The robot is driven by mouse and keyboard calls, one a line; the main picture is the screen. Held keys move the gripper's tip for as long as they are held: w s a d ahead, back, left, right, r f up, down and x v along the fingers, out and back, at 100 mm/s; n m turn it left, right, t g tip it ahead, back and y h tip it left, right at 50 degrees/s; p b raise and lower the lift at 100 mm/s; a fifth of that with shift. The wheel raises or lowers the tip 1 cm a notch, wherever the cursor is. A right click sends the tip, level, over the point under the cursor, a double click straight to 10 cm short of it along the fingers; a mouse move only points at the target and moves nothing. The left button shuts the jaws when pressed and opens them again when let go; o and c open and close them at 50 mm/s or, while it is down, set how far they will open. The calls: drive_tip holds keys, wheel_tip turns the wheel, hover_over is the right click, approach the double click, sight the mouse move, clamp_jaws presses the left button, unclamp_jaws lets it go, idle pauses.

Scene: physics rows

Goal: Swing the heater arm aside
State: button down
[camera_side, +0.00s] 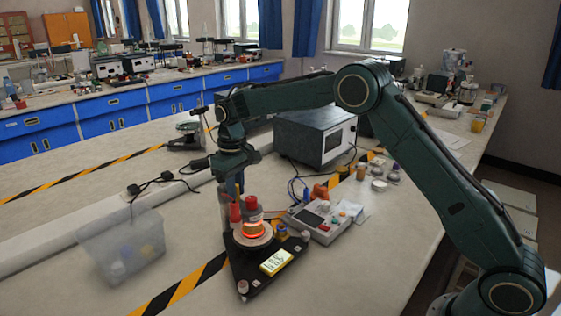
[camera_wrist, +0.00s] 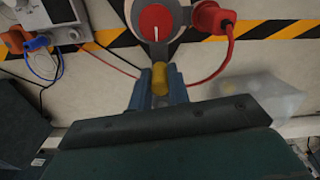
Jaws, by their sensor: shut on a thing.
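The heater head (camera_side: 252,214) is a grey round body with a red knob on top. It stands over the black triangular base (camera_side: 243,270), and an orange glow (camera_side: 254,230) shows just beneath it. In the wrist view the heater head (camera_wrist: 155,22) is at the top centre, its red knob marked by a white pointer. My gripper (camera_wrist: 160,88) is shut on a yellow cylindrical handle (camera_wrist: 160,76) just below the head in that view. In the side view my gripper (camera_side: 236,188) points down beside the head; the handle is mostly hidden there.
A red plug (camera_wrist: 207,17) with a red cable sits beside the head. A grey control box (camera_side: 320,222) with coloured buttons stands to the right, and a clear bin (camera_side: 122,245) to the left. A grey instrument (camera_side: 315,138) stands behind.

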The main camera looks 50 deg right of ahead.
drive_tip(key=shift+a+m, duration=0.25)
drive_tip(key=shift+m, duration=0.15)
drive_tip(key=w+a+m, duration=0.4)
drive_tip(key=a+m, duration=0.1)
drive_tip(key=m, duration=0.9)
drive_tip(key=shift+w+r, duration=0.15)
idle(1.1)
drive_tip(key=shift+w, duration=0.1)
idle(0.5)
drive_tip(key=c, duration=1.3)
unclamp_jaws()
drive_tip(key=shift+r, duration=0.1)
